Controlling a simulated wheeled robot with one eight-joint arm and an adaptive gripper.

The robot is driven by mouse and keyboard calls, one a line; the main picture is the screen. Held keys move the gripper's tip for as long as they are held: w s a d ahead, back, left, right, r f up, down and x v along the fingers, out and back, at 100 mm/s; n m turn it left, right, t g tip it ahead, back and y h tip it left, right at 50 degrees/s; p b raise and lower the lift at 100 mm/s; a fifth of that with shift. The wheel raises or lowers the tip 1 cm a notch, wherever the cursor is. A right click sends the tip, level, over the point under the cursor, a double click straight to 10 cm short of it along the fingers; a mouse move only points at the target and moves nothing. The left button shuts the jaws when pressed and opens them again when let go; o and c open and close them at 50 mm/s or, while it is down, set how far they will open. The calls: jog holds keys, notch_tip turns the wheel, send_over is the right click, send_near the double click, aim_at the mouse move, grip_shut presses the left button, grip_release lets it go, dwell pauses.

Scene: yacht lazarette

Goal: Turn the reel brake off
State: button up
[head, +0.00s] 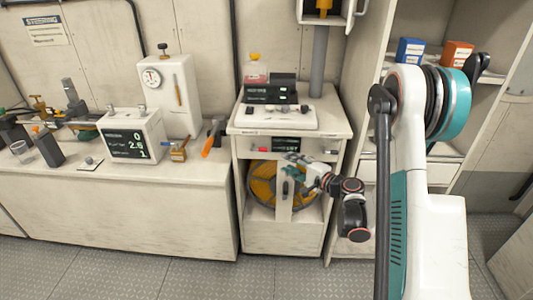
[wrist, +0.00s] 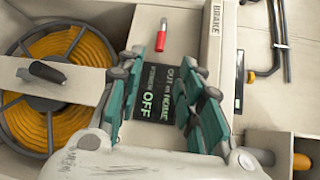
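The reel cabinet's front panel (head: 240,147) carries a small red switch or lever (head: 264,149), also in the wrist view (wrist: 161,38), and a dark display (head: 287,144). In the wrist view the display (wrist: 150,103) shows green text including "OFF"; the rest is hard to read. A label reading "BRAKE" (wrist: 216,18) is on a pale part at the top. My gripper (head: 291,160) is in front of the cabinet, just below the panel. In the wrist view its teal fingers (wrist: 182,70) are apart with nothing between them; the red switch lies beyond the tips.
A reel of orange hose (head: 262,190) sits in the cabinet opening, behind a pale upright bar with a dark handle (wrist: 47,71). A counter with instruments (head: 130,135) stands left. Shelves with blue and orange boxes (head: 456,53) stand right. The floor in front is clear.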

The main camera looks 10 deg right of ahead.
aim_at(264, 150)
jog(key=b+x, duration=0.2)
jog(key=x, duration=1.1)
jog(key=shift+w+a+r, duration=0.1)
jog(key=shift+w, duration=0.05)
grip_shut()
